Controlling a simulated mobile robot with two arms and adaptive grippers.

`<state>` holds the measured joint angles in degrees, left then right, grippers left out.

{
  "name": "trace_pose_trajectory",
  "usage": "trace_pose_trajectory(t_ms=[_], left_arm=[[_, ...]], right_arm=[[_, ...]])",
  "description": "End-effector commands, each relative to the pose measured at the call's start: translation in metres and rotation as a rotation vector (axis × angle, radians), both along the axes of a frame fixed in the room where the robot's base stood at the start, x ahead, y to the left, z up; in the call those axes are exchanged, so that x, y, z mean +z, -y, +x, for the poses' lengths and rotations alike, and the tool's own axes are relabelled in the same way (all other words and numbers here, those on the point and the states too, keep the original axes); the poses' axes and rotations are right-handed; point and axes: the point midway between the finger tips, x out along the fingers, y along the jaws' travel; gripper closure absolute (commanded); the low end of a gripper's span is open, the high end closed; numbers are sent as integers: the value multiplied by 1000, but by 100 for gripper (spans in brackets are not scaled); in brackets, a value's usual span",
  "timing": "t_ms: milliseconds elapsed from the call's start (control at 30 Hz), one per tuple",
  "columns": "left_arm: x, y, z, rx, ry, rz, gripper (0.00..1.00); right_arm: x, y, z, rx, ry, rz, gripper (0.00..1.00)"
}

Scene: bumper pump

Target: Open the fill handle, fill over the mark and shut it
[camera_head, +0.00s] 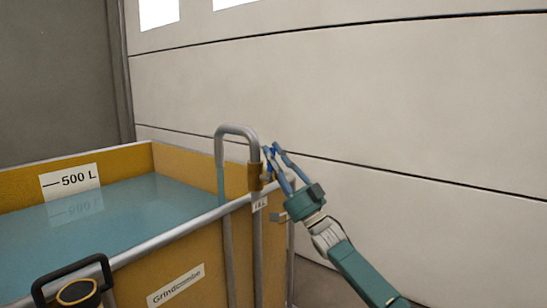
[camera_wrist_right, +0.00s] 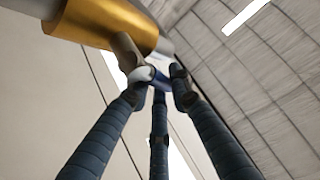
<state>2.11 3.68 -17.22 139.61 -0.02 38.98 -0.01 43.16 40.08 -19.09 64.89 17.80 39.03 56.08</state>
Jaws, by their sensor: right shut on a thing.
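The yellow tank (camera_head: 190,235) holds blue-green water (camera_head: 120,215). Its surface stands below the line on the white 500 L mark (camera_head: 69,181). A grey fill pipe (camera_head: 237,130) hooks over the tank rim, and a blue-green streak shows below its spout down to the water. The brass valve (camera_head: 255,177) sits on the pipe's outer leg. My right gripper (camera_head: 271,150) is beside the valve. In the right wrist view its fingers close around the blue handle (camera_wrist_right: 160,80) beside the brass valve body (camera_wrist_right: 110,22). The handle's angle is hard to tell. My left gripper is out of view.
A grey rail (camera_head: 150,245) runs along the tank's near edge. A pale panelled wall (camera_head: 400,100) is behind; the space right of the tank looks free.

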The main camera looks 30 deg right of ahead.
Motion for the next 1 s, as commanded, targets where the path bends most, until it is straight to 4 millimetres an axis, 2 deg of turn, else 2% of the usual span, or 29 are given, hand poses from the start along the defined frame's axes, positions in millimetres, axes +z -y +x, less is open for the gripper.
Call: trace_pose_trajectory(t_ms=[233,267,333,367,733,1000], left_arm=[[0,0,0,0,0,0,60],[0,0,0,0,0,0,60],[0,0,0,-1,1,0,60],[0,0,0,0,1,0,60],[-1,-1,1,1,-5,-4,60],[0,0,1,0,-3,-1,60]], right_arm=[[-4,-1,1,0,-7,-1,100],[-4,-1,1,0,-7,-1,77],[-4,-1,1,0,-7,-1,63],[-3,-1,1,0,-6,0,60],[-6,2,-3,-1,-3,1,60],[-43,13,-36,-1,-7,-1,60]])
